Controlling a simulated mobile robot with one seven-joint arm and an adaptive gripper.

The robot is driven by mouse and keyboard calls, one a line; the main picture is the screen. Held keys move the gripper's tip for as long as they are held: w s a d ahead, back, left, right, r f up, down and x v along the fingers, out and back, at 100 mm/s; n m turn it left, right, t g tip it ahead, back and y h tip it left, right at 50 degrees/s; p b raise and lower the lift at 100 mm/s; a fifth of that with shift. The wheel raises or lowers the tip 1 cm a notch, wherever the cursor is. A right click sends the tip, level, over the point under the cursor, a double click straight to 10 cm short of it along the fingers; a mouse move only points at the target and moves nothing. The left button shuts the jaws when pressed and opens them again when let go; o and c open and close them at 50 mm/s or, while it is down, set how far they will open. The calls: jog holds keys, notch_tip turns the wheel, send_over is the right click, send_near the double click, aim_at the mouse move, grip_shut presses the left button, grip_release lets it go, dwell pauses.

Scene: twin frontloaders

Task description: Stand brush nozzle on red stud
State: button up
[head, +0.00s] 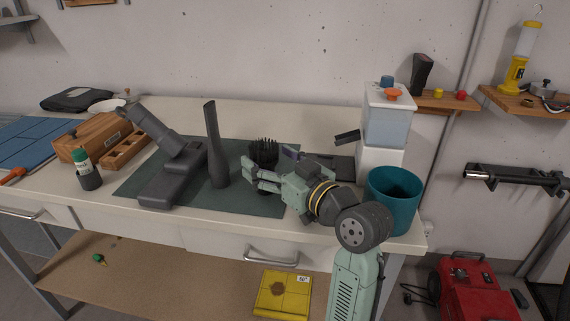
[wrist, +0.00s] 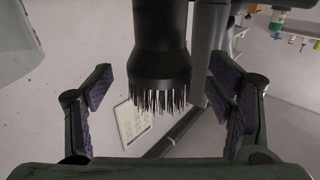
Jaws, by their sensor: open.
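The brush nozzle (head: 263,152) is black and stands upright on the dark mat, bristles up, its lower part partly hidden by my gripper. In the wrist view the brush nozzle (wrist: 160,60) lies between the finger pads, with a visible gap on each side. My gripper (head: 254,174) is open and reaches in from the right, low over the mat; it also shows in the wrist view (wrist: 160,100). The red stud (head: 461,96) is on the small wooden wall shelf at right, bare on top. A yellow stud (head: 438,93) and a dark nozzle (head: 422,74) are beside it.
A tall crevice nozzle (head: 216,150) and a floor nozzle (head: 168,165) stand on the mat (head: 130,190) left of my gripper. A white machine (head: 386,125) and a teal bin (head: 394,200) are at right, between the brush and the wooden shelf (head: 450,104).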

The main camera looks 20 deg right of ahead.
aim_at(265, 145)
jog(key=shift+x, duration=1)
jog(key=c, duration=1.3)
jog(key=shift+r, duration=0.1)
jog(key=shift+r+p, duration=1.55)
jog(key=shift+r, duration=0.45)
jog(key=shift+s, duration=0.1)
